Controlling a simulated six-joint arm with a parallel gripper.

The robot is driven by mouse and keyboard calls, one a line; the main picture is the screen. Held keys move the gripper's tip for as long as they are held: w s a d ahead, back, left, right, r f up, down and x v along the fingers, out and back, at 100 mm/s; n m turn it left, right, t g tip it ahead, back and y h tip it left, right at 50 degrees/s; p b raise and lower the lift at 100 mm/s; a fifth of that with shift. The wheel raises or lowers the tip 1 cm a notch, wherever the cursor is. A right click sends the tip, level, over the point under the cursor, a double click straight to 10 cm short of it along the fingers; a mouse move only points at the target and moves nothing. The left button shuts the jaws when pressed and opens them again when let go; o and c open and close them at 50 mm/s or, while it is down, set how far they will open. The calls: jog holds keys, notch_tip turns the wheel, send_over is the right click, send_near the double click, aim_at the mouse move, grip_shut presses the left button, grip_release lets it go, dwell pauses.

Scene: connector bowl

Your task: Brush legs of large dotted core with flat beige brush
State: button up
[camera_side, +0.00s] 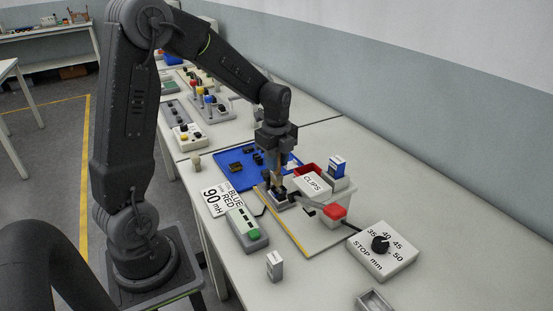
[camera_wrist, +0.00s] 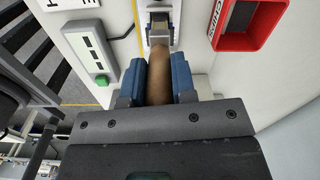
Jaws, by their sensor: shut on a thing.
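My gripper (camera_side: 277,172) points down over a small grey fixture (camera_side: 283,201) on the pale work board. In the wrist view its two blue fingers (camera_wrist: 159,82) are shut on a brown, rounded wooden-looking handle (camera_wrist: 159,72), which I take to be the brush. The handle extends away from the fingers toward the grey fixture (camera_wrist: 160,12). A small brownish and dark part shows at the fixture beyond the handle. Its dots and legs cannot be made out, nor whether the brush touches it. Dark pieces lie on the blue mat (camera_side: 229,177), too small to identify.
A red button (camera_side: 335,211), dial box (camera_side: 381,252), green-button box (camera_side: 247,229) and 90 mH card (camera_side: 216,201) surround the board. The table's right rear is clear.

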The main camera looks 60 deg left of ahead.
jog(key=shift+f, duration=0.55)
jog(key=shift+d, duration=0.1)
jog(key=shift+d+r, duration=0.15)
jog(key=shift+d, duration=0.95)
jog(key=shift+a, duration=0.15)
jog(key=shift+a, duration=1.05)
jog(key=shift+d, duration=0.15)
jog(key=shift+d, duration=1.05)
jog(key=shift+a, duration=0.2)
